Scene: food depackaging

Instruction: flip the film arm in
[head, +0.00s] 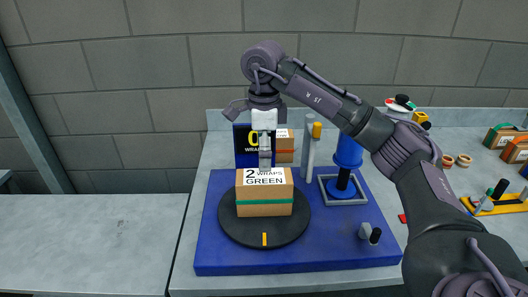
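A cardboard box (264,208) with a white label reading "2 wraps green" and a green band sits on the black round turntable (264,236). My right gripper (264,160) comes in from the right and points down above the back of the box. A white and grey part hangs at its end, and I cannot tell whether the fingers are open or shut. A grey upright post (308,152) with an orange top stands right of the gripper. A blue film roll (347,152) stands in a grey square frame (328,198). I cannot make out which part is the film arm. My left gripper is not in view.
The blue base plate (225,261) carries the turntable; small grey and black knobs (370,234) are at its right. More boxes (510,143) are at the far right. The left table (90,240) is clear.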

